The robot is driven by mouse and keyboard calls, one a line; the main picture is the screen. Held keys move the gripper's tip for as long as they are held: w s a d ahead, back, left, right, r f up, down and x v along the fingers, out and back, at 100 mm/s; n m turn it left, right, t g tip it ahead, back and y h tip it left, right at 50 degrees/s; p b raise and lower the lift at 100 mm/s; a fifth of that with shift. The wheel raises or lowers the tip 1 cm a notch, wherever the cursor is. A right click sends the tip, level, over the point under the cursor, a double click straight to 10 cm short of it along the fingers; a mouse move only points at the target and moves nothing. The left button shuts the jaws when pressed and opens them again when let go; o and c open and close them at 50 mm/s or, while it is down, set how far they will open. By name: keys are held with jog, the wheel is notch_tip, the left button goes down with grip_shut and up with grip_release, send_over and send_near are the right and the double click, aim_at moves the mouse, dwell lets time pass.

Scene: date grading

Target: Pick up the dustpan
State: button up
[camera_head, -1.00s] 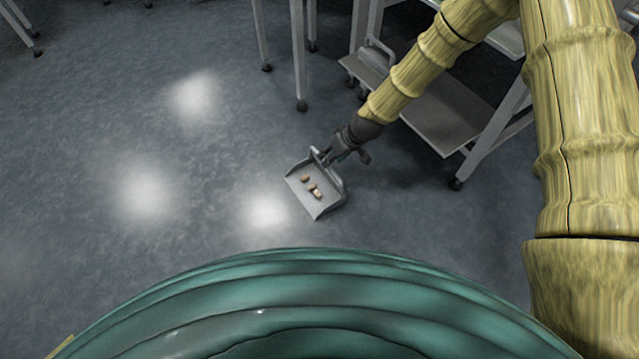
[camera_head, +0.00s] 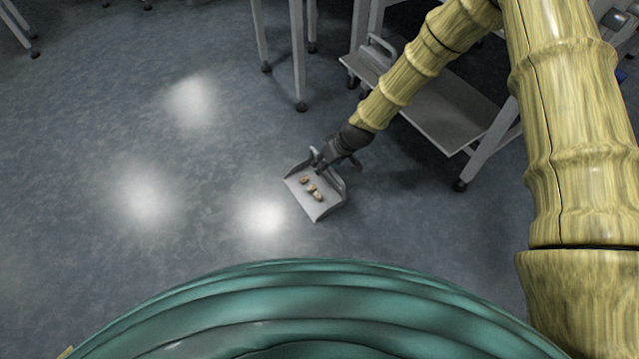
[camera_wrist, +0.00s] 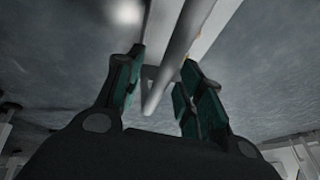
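The grey dustpan (camera_head: 300,187) lies on the floor with its mouth facing the lower left. Small brown dates (camera_head: 312,189) lie in its pan. My gripper (camera_head: 332,160) is low at the back edge of the dustpan, by its handle. In the wrist view, the grey handle (camera_wrist: 175,60) runs lengthwise between the two green-padded fingers of my gripper (camera_wrist: 163,62). The fingers stand apart, with gaps showing beside the handle, so they look open around it.
A wheeled table or cart with a low grey shelf (camera_head: 445,110) stands right behind my forearm. The floor (camera_head: 90,170) to the left is clear.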

jog(key=shift+f, duration=0.25)
dwell(0.3)
jog(key=shift+c, duration=0.5)
grip_shut()
